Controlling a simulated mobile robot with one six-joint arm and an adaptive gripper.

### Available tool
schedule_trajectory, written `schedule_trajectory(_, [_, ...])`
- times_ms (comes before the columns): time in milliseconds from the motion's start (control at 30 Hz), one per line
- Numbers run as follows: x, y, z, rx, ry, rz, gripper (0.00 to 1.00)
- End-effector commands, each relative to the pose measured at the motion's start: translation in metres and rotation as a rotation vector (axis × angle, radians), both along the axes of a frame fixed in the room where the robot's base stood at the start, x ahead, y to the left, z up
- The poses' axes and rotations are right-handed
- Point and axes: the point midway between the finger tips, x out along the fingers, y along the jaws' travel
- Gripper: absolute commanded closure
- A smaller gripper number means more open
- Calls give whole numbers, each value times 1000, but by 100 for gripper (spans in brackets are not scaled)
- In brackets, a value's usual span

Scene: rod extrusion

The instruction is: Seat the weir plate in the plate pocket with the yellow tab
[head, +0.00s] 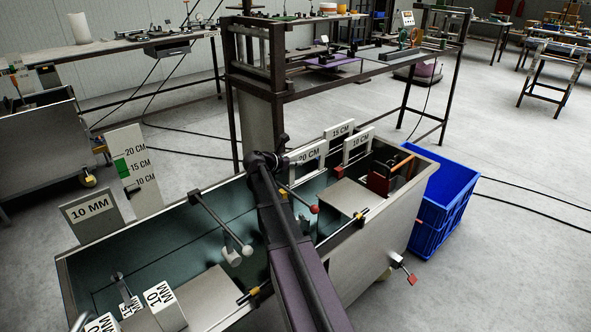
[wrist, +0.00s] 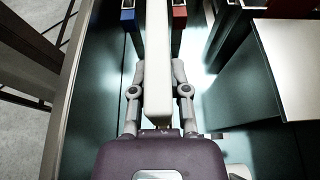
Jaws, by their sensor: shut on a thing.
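My gripper (wrist: 158,70) is shut on a white plate (wrist: 157,38), seen edge-on between its two fingers in the wrist view. In the head view my gripper (head: 283,162) is over the trough, beside a white plate marked 20 CM (head: 308,155), which appears to be the held one. Plates marked 15 CM (head: 340,129) and 10 CM (head: 358,141) stand upright behind it. A blue tab (wrist: 128,16) and a red tab (wrist: 179,14) flank the held plate in the wrist view.
The metal trough (head: 405,232) has rods with yellow-and-black fittings (head: 360,216) on its near rim. A rod with a white ball end (head: 247,251) crosses its left part. A blue crate (head: 440,205) stands on the right.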

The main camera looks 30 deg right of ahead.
Motion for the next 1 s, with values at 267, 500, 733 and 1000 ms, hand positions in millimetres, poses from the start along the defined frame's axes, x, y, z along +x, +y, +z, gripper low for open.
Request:
schedule_trajectory(267, [0, 0, -11, -1, 0, 0, 100])
schedule_trajectory(500, [0, 0, -10, -1, 0, 0, 100])
schedule_trajectory(733, [0, 0, -13, 0, 0, 0, 57])
schedule_trajectory(1000, [0, 0, -13, 0, 0, 0, 43])
